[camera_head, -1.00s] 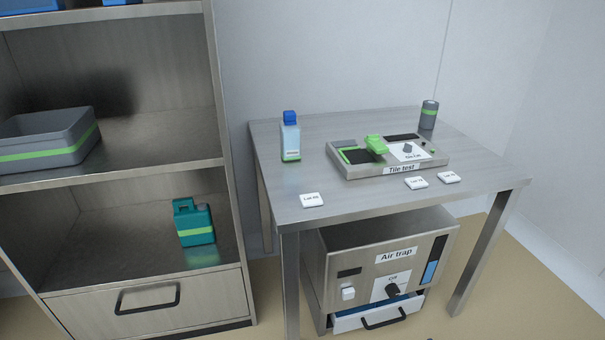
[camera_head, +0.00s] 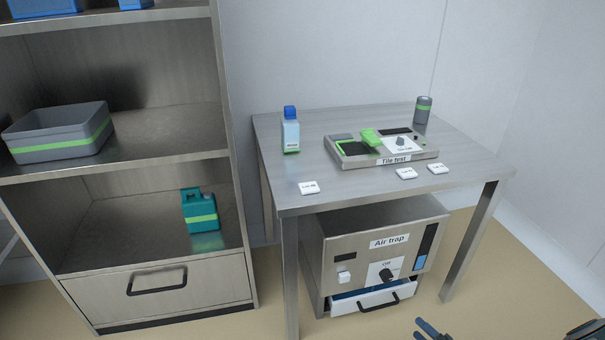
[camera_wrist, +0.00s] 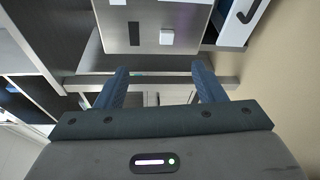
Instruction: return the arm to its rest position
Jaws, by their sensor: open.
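My gripper (camera_wrist: 160,90) shows in the wrist view with its two dark blue fingers spread apart and nothing between them. In the head view, part of my gripper (camera_head: 432,330) enters at the bottom edge, right of centre, over the floor in front of the table. The rest of it is cut off by the frame. A dark part of my arm shows at the bottom right corner. My gripper is apart from the table and the air trap.
A metal table (camera_head: 330,195) holds a tile test device (camera_head: 385,160), a bottle (camera_head: 291,135), a grey canister (camera_head: 423,110) and small white tiles. The air trap (camera_head: 335,225) stands below, its drawer (camera_head: 372,298) partly open. A shelf unit (camera_head: 235,150) stands left. Floor at right is clear.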

